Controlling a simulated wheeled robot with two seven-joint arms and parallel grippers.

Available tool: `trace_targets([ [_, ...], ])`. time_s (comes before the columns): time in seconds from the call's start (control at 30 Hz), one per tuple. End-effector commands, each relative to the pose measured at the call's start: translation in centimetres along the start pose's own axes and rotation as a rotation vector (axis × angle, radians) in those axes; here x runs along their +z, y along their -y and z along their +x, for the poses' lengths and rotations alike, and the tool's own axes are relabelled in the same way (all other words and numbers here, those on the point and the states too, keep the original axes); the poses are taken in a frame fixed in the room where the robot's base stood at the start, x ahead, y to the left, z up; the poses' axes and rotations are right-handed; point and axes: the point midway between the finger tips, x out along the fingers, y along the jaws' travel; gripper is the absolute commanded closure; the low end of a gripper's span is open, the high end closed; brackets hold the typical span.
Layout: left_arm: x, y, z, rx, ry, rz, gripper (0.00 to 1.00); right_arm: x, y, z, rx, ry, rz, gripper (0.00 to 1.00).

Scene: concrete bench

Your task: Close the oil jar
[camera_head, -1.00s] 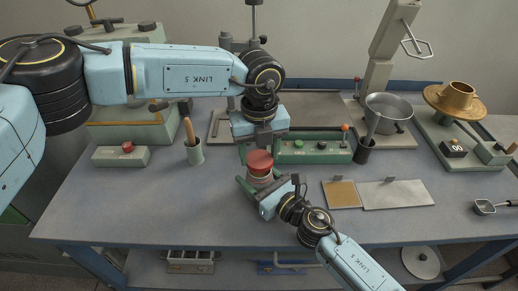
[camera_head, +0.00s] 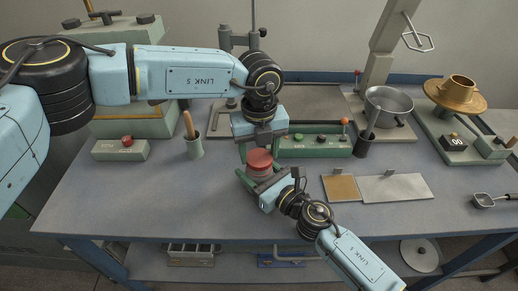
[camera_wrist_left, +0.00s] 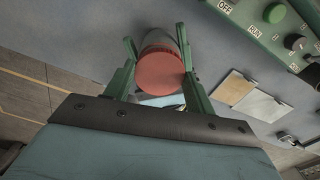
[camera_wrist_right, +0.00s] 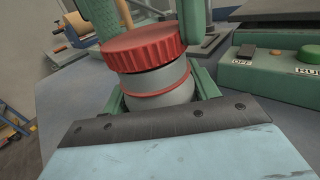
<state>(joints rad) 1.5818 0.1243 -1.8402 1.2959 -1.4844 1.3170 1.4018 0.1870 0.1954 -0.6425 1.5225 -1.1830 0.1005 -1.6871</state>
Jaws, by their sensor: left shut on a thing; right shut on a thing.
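The oil jar is a grey round jar (camera_wrist_right: 165,84) with a red band and a ribbed red lid (camera_wrist_right: 142,46). The lid sits on top of the jar, with a dark line beneath its rim in the right wrist view. My left gripper (camera_wrist_left: 158,52) comes from above, its green fingers shut on either side of the red lid. The lid also shows in the head view (camera_head: 260,160). My right gripper (camera_wrist_right: 162,92) comes from the side, low down, and is shut around the jar's body. The jar's base is mostly hidden. I cannot tell how tightly the lid sits.
A green control box (camera_head: 315,144) with buttons stands just behind the jar. A dark cup (camera_head: 363,145), a steel pot (camera_head: 388,103) and flat plates (camera_head: 395,189) are to the right. A holder with a wooden handle (camera_head: 194,147) stands left. The bench front left is clear.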

Motion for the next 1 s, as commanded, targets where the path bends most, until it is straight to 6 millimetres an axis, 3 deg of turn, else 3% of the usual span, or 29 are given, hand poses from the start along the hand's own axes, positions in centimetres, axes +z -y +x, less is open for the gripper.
trace_targets([
  [0.67, 0.0, 0.0, 1.1, 0.001, 0.000, 0.001, 0.66, -0.1, 0.0, 0.0, 0.000, -0.001, 0.000, 0.81],
  [0.7, 0.0, 0.0, 1.2, 0.001, 0.000, 0.001, 0.66, -0.1, 0.0, 0.0, 0.000, -0.001, 0.000, 1.00],
  [0.87, 0.0, 0.0, 1.1, 0.000, 0.000, 0.063, 0.66, -0.1, 0.0, 0.0, 0.000, -0.001, 0.000, 1.00],
  [1.0, -0.1, 0.1, 1.1, -0.002, -0.001, 0.275, 0.66, -0.1, 0.0, 0.0, 0.000, -0.001, 0.000, 1.00],
])
